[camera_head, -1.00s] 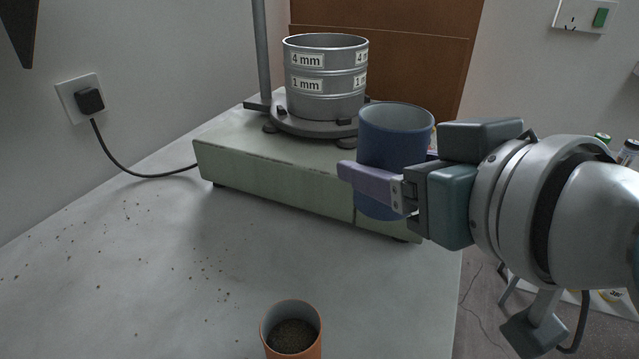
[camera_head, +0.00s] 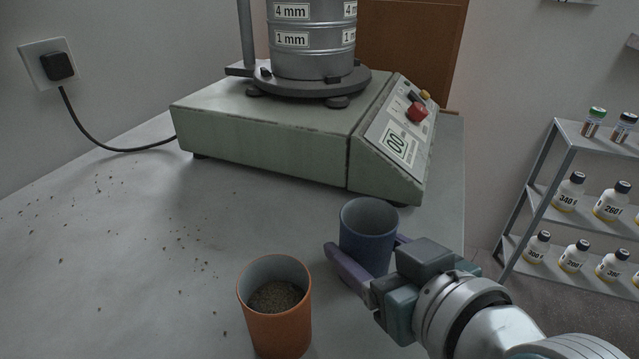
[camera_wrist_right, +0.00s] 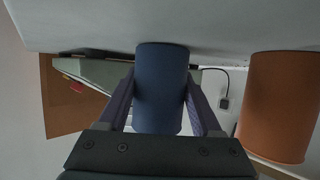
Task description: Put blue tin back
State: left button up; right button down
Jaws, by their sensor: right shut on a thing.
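The blue tin (camera_head: 368,236) is upright, and my right gripper (camera_head: 366,268) is shut on it, with one finger on each side. In the right wrist view the blue tin (camera_wrist_right: 161,88) sits between the two fingers (camera_wrist_right: 160,105), its base close to or on the bench top; I cannot tell if it touches. An orange tin (camera_head: 277,318) with dark grainy material inside stands to its left, apart from it, and also shows in the wrist view (camera_wrist_right: 278,105). My left gripper is not in view.
A green sieve shaker (camera_head: 270,140) with a stack of metal sieves (camera_head: 312,40) stands behind the blue tin. Its control panel (camera_head: 397,135) has a red knob. Crumbs lie on the left of the bench (camera_head: 120,255). A shelf of bottles (camera_head: 560,215) stands at the right.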

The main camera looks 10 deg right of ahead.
jog(key=shift+r, duration=0.1)
jog(key=shift+c, duration=0.3)
grip_release()
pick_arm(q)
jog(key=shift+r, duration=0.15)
pick_arm(e)
jog(key=shift+s+r, duration=0.1)
pick_arm(q)
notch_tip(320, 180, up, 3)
jog(key=p, duration=0.3)
pick_arm(e)
jog(key=v, duration=1.1)
jog(key=shift+s, duration=0.2)
jog(key=shift+s+a+f+g, duration=0.1)
jog(key=shift+s+f+g, duration=0.2)
jog(key=shift+g, duration=0.4)
jog(key=s+d+g+h, duration=0.2)
jog(key=s+d+g, duration=0.3)
jog(key=s+g, duration=0.3)
jog(key=shift+s+f, duration=0.5)
jog(key=shift+s, duration=0.1)
